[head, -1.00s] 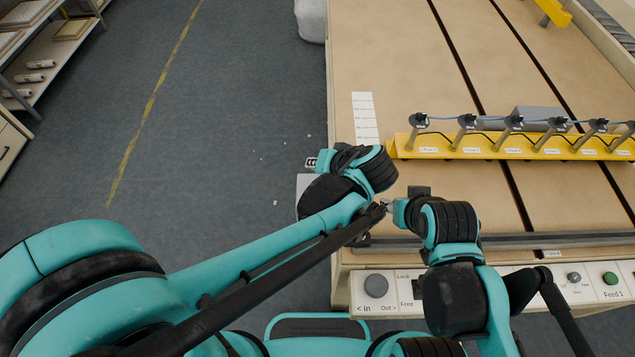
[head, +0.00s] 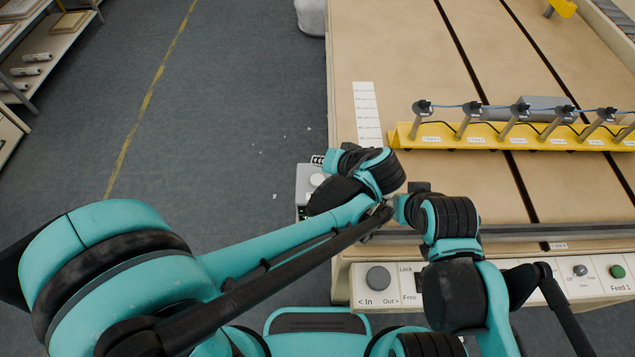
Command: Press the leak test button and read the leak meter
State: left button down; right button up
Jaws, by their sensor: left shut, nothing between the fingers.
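A small light-grey box (head: 303,180) with a pale round button (head: 317,180) on top sits at the left edge of the table. My left wrist covers most of it. My left gripper (head: 319,160) shows only as a small black-and-white part beside the wrist, above the button in the picture. It is shut and empty, and its fingertips are mostly hidden. Whether it touches the box cannot be told. No readable leak meter shows; a dark patch on the box's front is too small to read. My right arm is folded at the centre, with no gripper visible.
A yellow rail (head: 470,137) with several grey nozzles crosses the tan table (head: 410,60). A front control panel (head: 395,300) carries a grey In/Out knob (head: 378,278) and a green Feed 1 button (head: 617,271). The grey floor at left is open; a shelf (head: 45,60) stands beyond.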

aim_at(314, 175)
pick_arm(q)
jog(key=shift+f+b, duration=1.45)
jog(key=shift+f, duration=0.85)
jog(key=shift+f, duration=0.1)
jog(key=shift+f+b, duration=0.3)
jog(key=shift+b, duration=0.05)
jog(key=shift+f+b, duration=0.45)
jog(key=shift+f, duration=0.05)
jog(key=shift+r, duration=0.1)
jog(key=shift+r+p, duration=0.8)
jog(key=shift+r, duration=0.05)
jog(key=shift+r, duration=0.1)
notch_tip(314, 175, up, 5)
jog(key=p, duration=0.4)
